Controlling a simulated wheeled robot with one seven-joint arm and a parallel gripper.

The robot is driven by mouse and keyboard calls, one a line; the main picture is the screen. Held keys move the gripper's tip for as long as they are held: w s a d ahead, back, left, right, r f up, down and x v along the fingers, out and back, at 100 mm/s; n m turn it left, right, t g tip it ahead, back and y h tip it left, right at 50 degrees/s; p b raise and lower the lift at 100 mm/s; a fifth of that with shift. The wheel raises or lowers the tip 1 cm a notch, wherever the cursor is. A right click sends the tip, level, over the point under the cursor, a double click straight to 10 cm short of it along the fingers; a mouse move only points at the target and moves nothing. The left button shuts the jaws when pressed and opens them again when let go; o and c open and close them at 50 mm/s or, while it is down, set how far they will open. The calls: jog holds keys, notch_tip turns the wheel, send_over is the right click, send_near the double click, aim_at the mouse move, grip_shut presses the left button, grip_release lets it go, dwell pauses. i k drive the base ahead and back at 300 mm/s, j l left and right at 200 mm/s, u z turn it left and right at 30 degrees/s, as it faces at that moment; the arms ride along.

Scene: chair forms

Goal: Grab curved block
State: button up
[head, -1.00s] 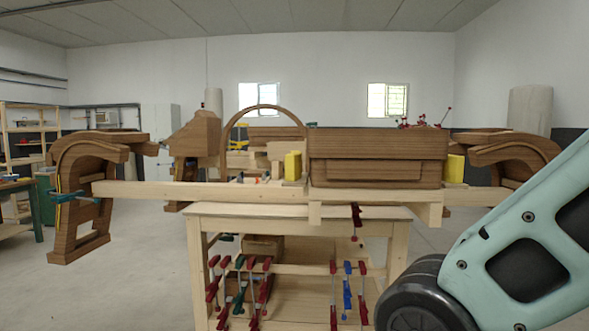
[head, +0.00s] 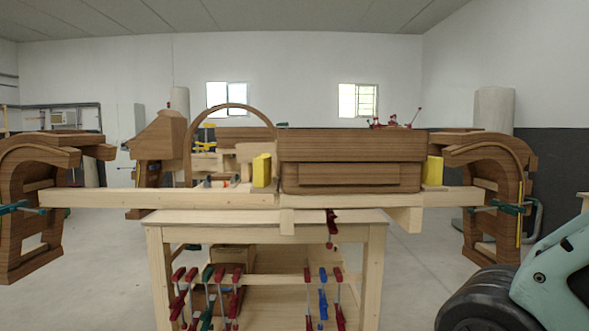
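Curved brown laminated wood forms show in the head view. One curved block (head: 22,190) hangs at the left end of the bench beam. Another curved block (head: 490,225) hangs at the right end, with a green clamp on it. A thin wooden arch (head: 230,107) stands at the back left of the bench. I cannot tell which of these is the curved block meant. Part of my arm shows at the lower right, apart from the forms. My gripper is not in view.
A light wood workbench (head: 265,235) fills the middle, with a long beam (head: 150,198) across it. A large brown block (head: 350,148) and yellow blocks (head: 262,170) sit on top. Red and blue clamps (head: 323,300) hang below. Grey floor (head: 100,280) is open on both sides.

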aim_at(263, 164)
jog(key=i+j+z, duration=0.15)
jog(key=j, duration=0.2)
jog(key=i+j+z, duration=0.15)
jog(key=j, duration=0.25)
jog(key=i+j+z, duration=0.15)
jog(key=j, duration=0.25)
jog(key=i+j+z, duration=0.1)
jog(key=j, duration=0.3)
jog(key=i+j, duration=0.15)
jog(key=j, duration=0.3)
jog(key=i+j, duration=0.1)
jog(key=j, duration=0.35)
jog(key=i+j, duration=0.15)
jog(key=j, duration=0.3)
jog(key=i+j+z, duration=0.1)
jog(key=j, duration=0.4)
jog(key=i+j, duration=0.15)
jog(key=j, duration=0.3)
jog(key=i+j, duration=0.1)
jog(key=j, duration=0.35)
jog(key=i+j, duration=0.15)
jog(key=j, duration=0.35)
jog(key=i+j+z, duration=0.1)
jog(key=j, duration=0.35)
